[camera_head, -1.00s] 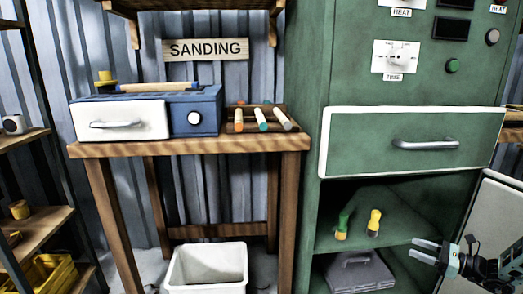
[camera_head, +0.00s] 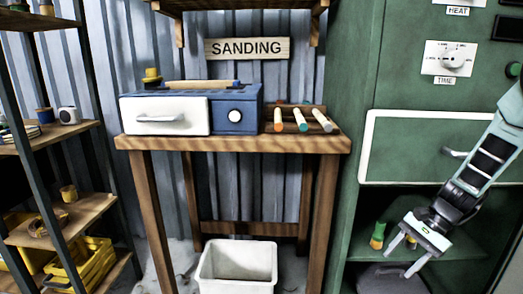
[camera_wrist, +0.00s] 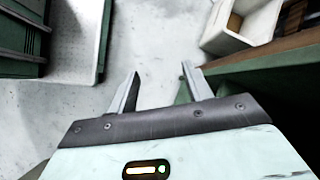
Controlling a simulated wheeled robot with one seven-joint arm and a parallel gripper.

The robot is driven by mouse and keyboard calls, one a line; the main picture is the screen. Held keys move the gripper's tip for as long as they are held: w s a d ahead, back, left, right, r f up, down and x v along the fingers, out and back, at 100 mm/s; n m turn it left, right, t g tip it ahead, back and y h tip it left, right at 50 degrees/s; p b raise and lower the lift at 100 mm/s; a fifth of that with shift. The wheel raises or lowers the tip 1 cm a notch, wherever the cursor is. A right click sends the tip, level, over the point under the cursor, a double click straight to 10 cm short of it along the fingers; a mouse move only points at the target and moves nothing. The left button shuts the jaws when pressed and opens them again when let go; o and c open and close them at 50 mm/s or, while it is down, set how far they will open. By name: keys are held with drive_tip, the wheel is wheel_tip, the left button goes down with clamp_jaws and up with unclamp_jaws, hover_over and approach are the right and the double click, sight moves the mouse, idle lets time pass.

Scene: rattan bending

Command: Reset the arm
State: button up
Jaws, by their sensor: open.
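My gripper (camera_head: 405,257) hangs at the right of the head view, fingers pointing down, in front of the lower shelf of the green cabinet (camera_head: 345,120). Its two fingers are apart with nothing between them. In the wrist view, my gripper (camera_wrist: 159,78) is also spread and empty, above the pale floor (camera_wrist: 150,50). My arm comes in from the right edge and covers part of the cabinet drawer (camera_head: 405,135) and its handle.
A wooden table (camera_head: 230,146) holds a blue sanding machine (camera_head: 237,97) and several coloured-tip sticks (camera_head: 300,119). A white bin (camera_head: 236,272) stands below. A green-and-yellow bottle (camera_head: 378,236) is on the cabinet shelf near my gripper. A shelf rack (camera_head: 75,205) stands at the left.

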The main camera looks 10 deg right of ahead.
drive_tip(key=s+a+r+n+t+h, duration=0.2)
drive_tip(key=s+a+r+n+h, duration=0.5)
drive_tip(key=a+r+n, duration=0.5)
drive_tip(key=s+a+n+g, duration=0.1)
drive_tip(key=s+a+n, duration=0.45)
drive_tip(key=a, duration=0.35)
drive_tip(key=s+a+n+g, duration=0.1)
drive_tip(key=s+a+n, duration=0.3)
drive_tip(key=s+a, duration=0.4)
wheel_tip(320, 180, up, 28)
drive_tip(key=a+p, duration=0.1)
drive_tip(key=p, duration=2.6)
drive_tip(key=shift+r+y, duration=0.25)
drive_tip(key=shift+y, duration=0.05)
